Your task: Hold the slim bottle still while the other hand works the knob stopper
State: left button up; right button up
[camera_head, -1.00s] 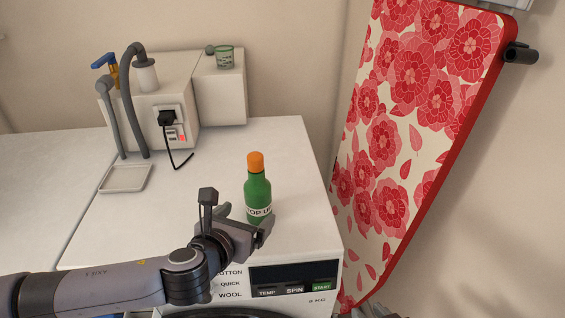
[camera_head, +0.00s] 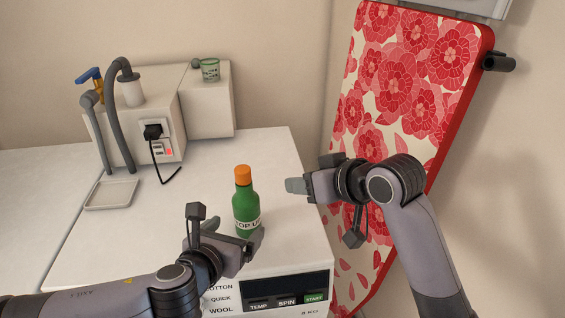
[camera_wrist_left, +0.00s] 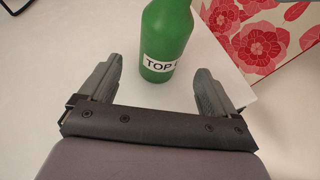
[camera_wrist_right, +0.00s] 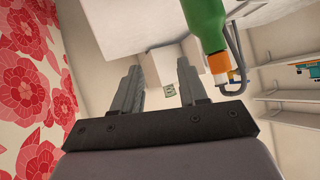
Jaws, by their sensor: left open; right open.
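The slim green bottle (camera_head: 246,208) stands upright on the white machine top, with an orange knob stopper (camera_head: 243,175) on its neck. My left gripper (camera_head: 234,233) is open at the bottle's lower part. In the left wrist view the bottle (camera_wrist_left: 168,35) rises just beyond and between the two spread fingers (camera_wrist_left: 158,85). My right gripper (camera_head: 297,186) is open and empty, to the right of the bottle at about the height of its upper part. In the right wrist view the stopper (camera_wrist_right: 218,62) and the bottle (camera_wrist_right: 206,22) lie to the right of the open fingers (camera_wrist_right: 160,80).
A red floral ironing board (camera_head: 415,75) leans at the right, behind my right arm. A shallow tray (camera_head: 111,194) lies at left. The machine top between is clear.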

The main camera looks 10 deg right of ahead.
aim_at(248, 218)
pick_arm(q)
jog(key=shift+w+d+f, duration=0.15)
jog(key=shift+w+d, duration=0.05)
jog(key=shift+w, duration=0.2)
jog(key=shift+x, duration=3.1)
pick_arm(e)
jog(key=s+a+r+n+g+y, duration=0.1)
jog(key=s+a+r+n+g, duration=0.1)
jog(key=a+r+n, duration=0.3)
jog(key=shift+s+r+y, duration=0.3)
jog(key=shift+s+r, duration=0.05)
jog(key=shift+r, duration=0.4)
pick_arm(q)
jog(key=c, duration=1.1)
jog(key=shift+c, duration=0.2)
